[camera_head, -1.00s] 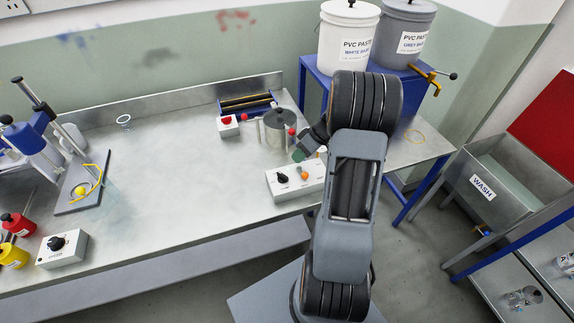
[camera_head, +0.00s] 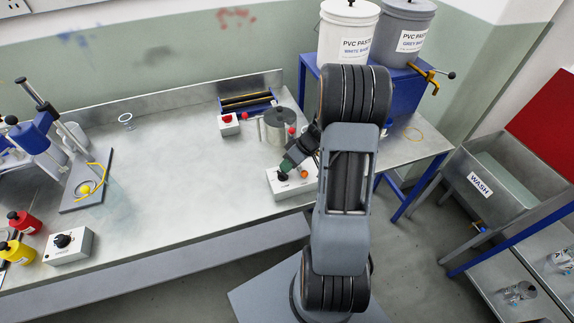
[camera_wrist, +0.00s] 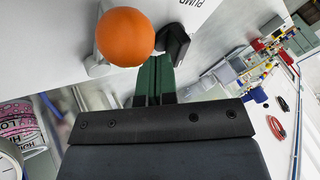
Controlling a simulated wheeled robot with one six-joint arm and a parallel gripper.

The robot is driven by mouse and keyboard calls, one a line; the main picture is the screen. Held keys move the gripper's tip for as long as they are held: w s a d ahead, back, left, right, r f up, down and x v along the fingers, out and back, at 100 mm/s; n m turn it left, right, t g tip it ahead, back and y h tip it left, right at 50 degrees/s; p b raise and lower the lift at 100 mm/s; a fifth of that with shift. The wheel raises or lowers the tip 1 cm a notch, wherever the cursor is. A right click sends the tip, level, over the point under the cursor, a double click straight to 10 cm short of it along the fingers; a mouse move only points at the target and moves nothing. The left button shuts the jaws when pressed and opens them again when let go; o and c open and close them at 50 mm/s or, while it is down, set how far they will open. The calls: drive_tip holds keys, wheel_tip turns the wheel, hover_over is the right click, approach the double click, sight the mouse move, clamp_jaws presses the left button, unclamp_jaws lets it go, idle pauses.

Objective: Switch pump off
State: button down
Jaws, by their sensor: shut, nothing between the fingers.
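The white control box (camera_head: 290,191) stands at the front right of the bench, with a black rotary knob (camera_head: 283,176) and an orange knob (camera_head: 303,174). In the wrist view, part of the label "PUMP" shows by the black knob (camera_wrist: 174,42), and the round orange knob (camera_wrist: 125,37) is large beside it. My gripper (camera_head: 286,166) is over the box at the black knob. Its green fingers (camera_wrist: 157,64) are shut and empty, with their tips close by the black knob. Whether they touch it I cannot tell.
A metal pot (camera_head: 277,128) and a red-button box (camera_head: 229,124) stand behind the control box. Another box with a black knob (camera_head: 67,247) sits far left, near red and yellow bottles. The middle of the bench is clear.

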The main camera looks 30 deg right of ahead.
drive_tip(key=shift+w+a+f+n+g+b, duration=0.15)
drive_tip(key=shift+n+g+b, duration=0.2)
drive_tip(key=shift+n+b, duration=0.3)
drive_tip(key=shift+w+n+g+b, duration=0.1)
drive_tip(key=shift+n+g+b, duration=0.3)
drive_tip(key=shift+b, duration=0.35)
drive_tip(key=n+b, duration=0.1)
drive_tip(key=g+b, duration=0.1)
drive_tip(key=n, duration=0.1)
drive_tip(key=shift+w+a+f+n+g+b, duration=0.1)
drive_tip(key=shift+w+a+n+g+b, duration=0.15)
drive_tip(key=shift+n+g+b, duration=0.15)
drive_tip(key=n, duration=0.1)
drive_tip(key=n+g+b, duration=0.1)
drive_tip(key=shift+w+a+n+g, duration=0.2)
drive_tip(key=shift+a+n+g, duration=0.05)
drive_tip(key=shift+a+n, duration=0.1)
drive_tip(key=n, duration=0.1)
drive_tip(key=n+g, duration=0.1)
drive_tip(key=n+g+h+b, duration=0.1)
drive_tip(key=shift+a+r, duration=0.25)
drive_tip(key=shift+a, duration=0.1)
drive_tip(key=shift+s+d, duration=0.1)
drive_tip(key=shift+s, duration=0.05)
drive_tip(key=shift+s+d+f, duration=0.1)
drive_tip(key=shift+s+d, duration=0.1)
drive_tip(key=shift+s, duration=0.2)
